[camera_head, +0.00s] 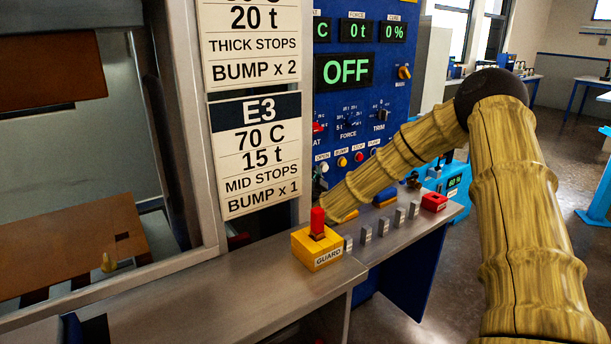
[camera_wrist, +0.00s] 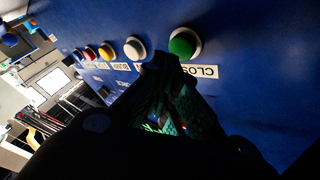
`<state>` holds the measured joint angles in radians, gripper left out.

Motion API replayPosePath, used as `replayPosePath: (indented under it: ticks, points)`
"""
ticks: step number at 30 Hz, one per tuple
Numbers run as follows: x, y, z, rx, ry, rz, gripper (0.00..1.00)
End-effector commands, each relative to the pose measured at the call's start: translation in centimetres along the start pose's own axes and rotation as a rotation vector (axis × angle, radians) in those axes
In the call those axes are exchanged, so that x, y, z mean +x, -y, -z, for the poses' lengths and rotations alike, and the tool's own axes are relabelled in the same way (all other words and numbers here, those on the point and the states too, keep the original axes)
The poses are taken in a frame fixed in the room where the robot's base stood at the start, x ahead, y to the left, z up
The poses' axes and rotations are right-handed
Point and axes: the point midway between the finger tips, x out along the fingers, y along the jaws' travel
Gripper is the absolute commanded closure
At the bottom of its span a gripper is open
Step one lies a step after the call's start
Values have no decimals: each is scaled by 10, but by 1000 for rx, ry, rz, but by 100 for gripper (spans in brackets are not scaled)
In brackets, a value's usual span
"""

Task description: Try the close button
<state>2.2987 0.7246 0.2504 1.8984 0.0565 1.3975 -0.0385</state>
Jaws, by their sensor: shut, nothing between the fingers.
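The green close button (camera_wrist: 183,45) is on the blue panel in the wrist view, with its CLOSE label (camera_wrist: 200,71) beneath it, partly covered by my gripper. The white open button (camera_wrist: 134,48) is just left of it. My gripper (camera_wrist: 160,66) is shut and empty; its dark fingertips lie in the picture just below and between these two buttons. I cannot tell whether they touch the panel. In the head view the open button (camera_head: 324,168) shows at the panel's edge, but the close button is hidden behind the press frame.
Yellow (camera_head: 342,161) and red (camera_head: 358,157) buttons line the panel right of the open button. A yellow GUARD box (camera_head: 316,250) with a red lever stands on the metal ledge below. The press frame (camera_head: 185,130) is close on the left.

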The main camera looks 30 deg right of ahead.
Motion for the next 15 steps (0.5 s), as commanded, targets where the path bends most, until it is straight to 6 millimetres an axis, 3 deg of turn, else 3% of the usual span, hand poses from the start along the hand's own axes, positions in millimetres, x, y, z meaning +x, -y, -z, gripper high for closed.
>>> replayPosePath:
  ticks: [15]
  points:
    - [-7, -4, 4, 0, 1, -1, 100]
